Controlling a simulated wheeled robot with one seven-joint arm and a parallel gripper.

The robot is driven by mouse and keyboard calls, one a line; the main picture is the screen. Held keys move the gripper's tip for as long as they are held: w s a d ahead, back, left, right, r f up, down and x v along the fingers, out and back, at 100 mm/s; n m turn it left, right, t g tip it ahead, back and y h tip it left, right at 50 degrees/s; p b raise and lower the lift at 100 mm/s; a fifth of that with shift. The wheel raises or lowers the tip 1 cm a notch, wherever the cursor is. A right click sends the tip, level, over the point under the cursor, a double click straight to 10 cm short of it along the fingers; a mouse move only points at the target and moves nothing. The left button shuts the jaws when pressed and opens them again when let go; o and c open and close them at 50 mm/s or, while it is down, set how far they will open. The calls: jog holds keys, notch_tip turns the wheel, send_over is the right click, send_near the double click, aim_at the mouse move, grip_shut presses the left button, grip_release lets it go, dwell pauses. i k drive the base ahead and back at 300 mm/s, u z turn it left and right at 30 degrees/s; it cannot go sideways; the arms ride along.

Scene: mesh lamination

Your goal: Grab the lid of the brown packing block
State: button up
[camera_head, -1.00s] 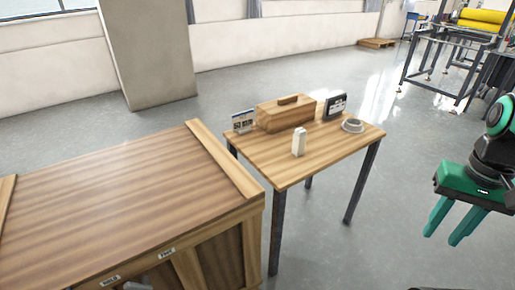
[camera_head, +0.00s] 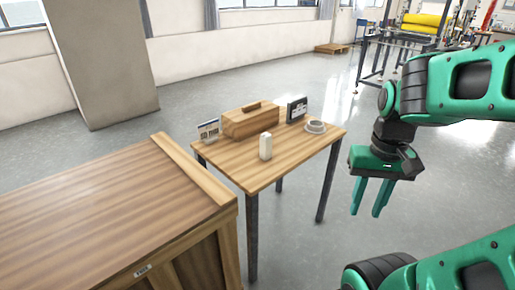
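The brown packing block (camera_head: 247,123) is a wooden box on the small wooden table (camera_head: 270,172). Its lid (camera_head: 250,108) is on top, with a small raised handle bar. My gripper (camera_head: 368,211) is green and hangs to the right of the table, pointing down. Its two fingers are apart with nothing between them. It is clear of the block and the table.
A large wooden crate (camera_head: 100,210) stands close at the left. Open floor lies to the right.

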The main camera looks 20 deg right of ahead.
aim_at(266, 139)
jog(key=i, duration=0.95)
jog(key=z, duration=0.1)
